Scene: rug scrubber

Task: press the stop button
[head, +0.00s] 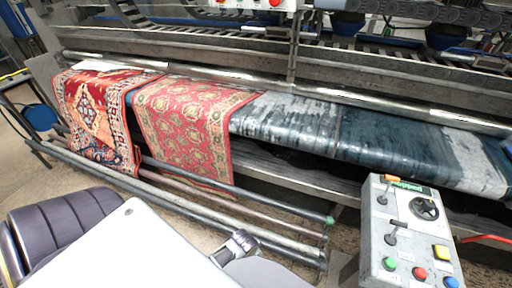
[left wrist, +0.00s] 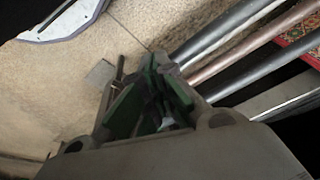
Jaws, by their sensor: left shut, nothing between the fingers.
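A grey control panel (head: 408,235) stands at the lower right of the head view. On its front edge are a green button (head: 389,264), a red button (head: 420,273) and a blue button (head: 451,282). A yellow square button (head: 441,252) sits above them. I cannot read which is labelled stop. My left gripper (left wrist: 152,90), with green finger pads, is shut and empty over the floor in the left wrist view. The panel does not show there, and the gripper touches no button. My right gripper is not clearly in view.
The panel also has levers and a black dial (head: 424,208). Two rugs, one at left (head: 100,115) and one at centre (head: 190,120), hang over the machine's roller. Long metal rails (head: 180,197) run low in front. A second red button (head: 275,3) is on a box at the top.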

